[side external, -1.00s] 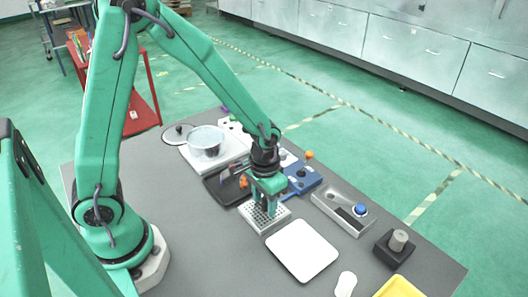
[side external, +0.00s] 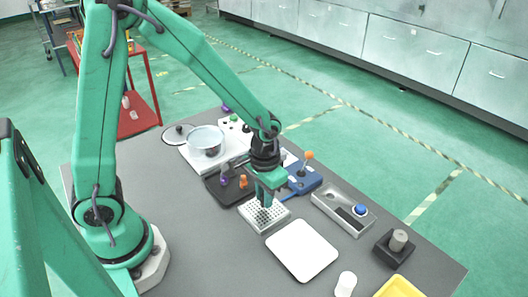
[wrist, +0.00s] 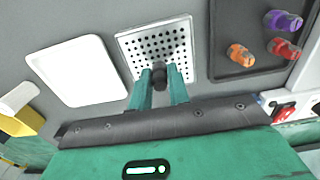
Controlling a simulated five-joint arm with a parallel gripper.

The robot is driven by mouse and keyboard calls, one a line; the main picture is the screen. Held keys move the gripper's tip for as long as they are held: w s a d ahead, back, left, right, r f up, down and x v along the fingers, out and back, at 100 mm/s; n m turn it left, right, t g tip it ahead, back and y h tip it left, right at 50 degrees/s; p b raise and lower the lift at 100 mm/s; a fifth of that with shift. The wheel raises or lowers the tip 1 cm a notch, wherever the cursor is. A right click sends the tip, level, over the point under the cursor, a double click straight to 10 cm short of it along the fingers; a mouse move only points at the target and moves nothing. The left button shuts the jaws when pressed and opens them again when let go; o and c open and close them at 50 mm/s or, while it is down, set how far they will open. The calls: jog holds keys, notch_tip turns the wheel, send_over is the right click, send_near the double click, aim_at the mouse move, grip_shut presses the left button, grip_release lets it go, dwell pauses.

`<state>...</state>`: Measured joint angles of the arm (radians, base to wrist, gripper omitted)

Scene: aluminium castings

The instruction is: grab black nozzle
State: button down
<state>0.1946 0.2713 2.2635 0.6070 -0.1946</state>
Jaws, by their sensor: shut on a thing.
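My gripper (side external: 265,203) is over the perforated metal block (side external: 264,228) near the middle of the bench. In the wrist view my gripper (wrist: 159,82) has its two green fingers shut on the black nozzle (wrist: 159,70), a small dark round piece at the fingertips. The perforated block (wrist: 133,47) with its rows of holes lies behind it in that view. The nozzle looks raised off the block, though the gap is hard to judge. In the side view the nozzle is too small and dark to make out clearly.
A white tray (side external: 302,250) lies in front of the block. A dark tray (side external: 214,189) holds a purple (wrist: 289,20), an orange (wrist: 240,54) and a red nozzle (wrist: 283,48). A blue fixture (side external: 304,182) and a grey tray (side external: 328,206) stand to the right.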

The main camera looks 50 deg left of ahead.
notch_tip(320, 180, up, 2)
jog(key=shift+r, duration=0.15)
jog(key=s+d+r, duration=0.7)
jog(key=s+d, duration=0.1)
jog(key=shift+d, duration=0.35)
jog(key=shift+d, duration=0.1)
dwell(0.3)
